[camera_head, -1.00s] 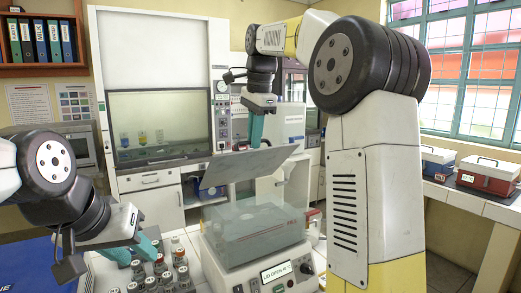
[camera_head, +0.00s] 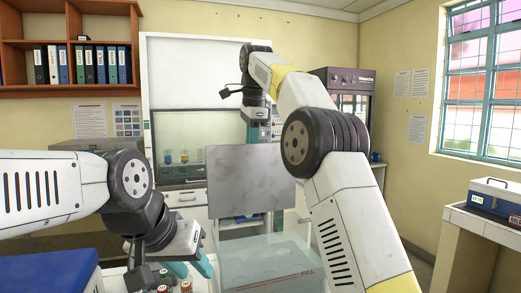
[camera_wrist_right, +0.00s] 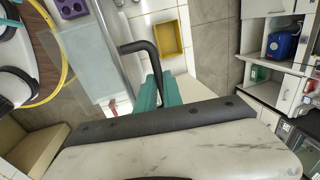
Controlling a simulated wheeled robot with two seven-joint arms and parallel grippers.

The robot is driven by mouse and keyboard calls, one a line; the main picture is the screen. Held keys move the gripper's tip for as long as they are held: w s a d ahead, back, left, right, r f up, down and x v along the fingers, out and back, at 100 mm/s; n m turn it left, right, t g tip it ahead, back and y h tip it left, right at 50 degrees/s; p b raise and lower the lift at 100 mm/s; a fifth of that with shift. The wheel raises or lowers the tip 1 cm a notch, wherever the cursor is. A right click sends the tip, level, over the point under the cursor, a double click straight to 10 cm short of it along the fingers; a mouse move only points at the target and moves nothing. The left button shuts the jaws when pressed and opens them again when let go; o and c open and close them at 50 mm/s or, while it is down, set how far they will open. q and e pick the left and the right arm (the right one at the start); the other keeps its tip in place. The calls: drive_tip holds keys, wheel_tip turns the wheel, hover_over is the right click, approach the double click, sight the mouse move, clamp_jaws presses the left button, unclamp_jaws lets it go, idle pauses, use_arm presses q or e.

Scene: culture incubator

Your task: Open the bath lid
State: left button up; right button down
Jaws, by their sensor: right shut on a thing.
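The bath lid (camera_head: 250,185) is a grey panel standing almost upright at the back of the clear-walled bath (camera_head: 268,268), which has a red mark on its front wall. My right gripper (camera_head: 257,133) is at the lid's top edge, its fingertips mostly hidden behind the panel. In the right wrist view its teal fingers (camera_wrist_right: 158,93) are shut on a dark bent handle (camera_wrist_right: 143,50). My left gripper (camera_head: 190,269) is open, with its teal fingers apart, low at the left of the bath above some capped vials (camera_head: 164,282).
A fume cupboard (camera_head: 175,130) stands behind the bath. A blue box (camera_head: 45,272) is at the lower left. The wrist view shows a yellow tray (camera_wrist_right: 168,40) and a purple rack (camera_wrist_right: 72,8).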

drive_tip(key=shift+w+a, duration=0.15)
drive_tip(key=shift+w, duration=0.25)
drive_tip(key=shift+r, duration=0.1)
drive_tip(key=c, duration=1.5)
unclamp_jaws()
